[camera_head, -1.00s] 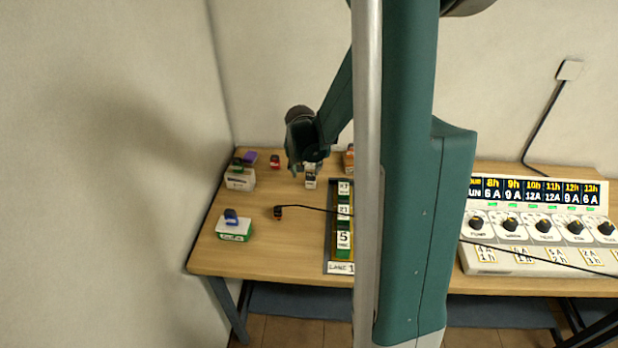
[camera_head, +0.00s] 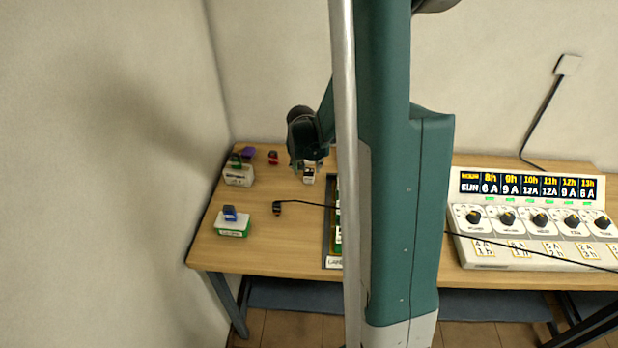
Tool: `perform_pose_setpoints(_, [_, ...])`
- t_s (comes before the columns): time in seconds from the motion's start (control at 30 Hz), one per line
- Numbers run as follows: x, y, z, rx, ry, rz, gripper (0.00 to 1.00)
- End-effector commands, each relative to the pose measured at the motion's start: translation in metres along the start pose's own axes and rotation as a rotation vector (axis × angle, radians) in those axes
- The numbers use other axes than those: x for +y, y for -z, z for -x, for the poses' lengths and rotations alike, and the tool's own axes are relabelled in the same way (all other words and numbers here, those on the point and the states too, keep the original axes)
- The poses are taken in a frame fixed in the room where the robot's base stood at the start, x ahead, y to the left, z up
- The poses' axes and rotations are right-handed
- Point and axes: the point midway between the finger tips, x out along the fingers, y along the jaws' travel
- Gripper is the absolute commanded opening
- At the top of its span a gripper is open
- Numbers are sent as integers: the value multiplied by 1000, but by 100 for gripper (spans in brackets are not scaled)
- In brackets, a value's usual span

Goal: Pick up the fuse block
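I cannot tell for sure which object is the fuse block. A small white block with a dark marking (camera_head: 309,176) stands on the table right below my gripper (camera_head: 308,165). A small red block with a dark part (camera_head: 273,158) stands apart, to the left near the wall. My gripper is dark and points down over the white block. Its fingertips are small and partly merge with the block, so I cannot tell whether they touch it or how far they are open.
A white box with a green clip (camera_head: 238,177), a purple item (camera_head: 249,153) and a green-white box with a blue top (camera_head: 233,230) stand left. A black plug (camera_head: 277,208) trails a cable. My arm hides most of a labelled tray (camera_head: 329,248). A control panel (camera_head: 520,255) stands right.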

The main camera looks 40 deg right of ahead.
Motion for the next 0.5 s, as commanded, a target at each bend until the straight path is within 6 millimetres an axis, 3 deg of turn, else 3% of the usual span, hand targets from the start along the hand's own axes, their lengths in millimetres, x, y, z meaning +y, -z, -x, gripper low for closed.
perform_pose_setpoints(0.5, [0,0,-6,0,0,0,41])
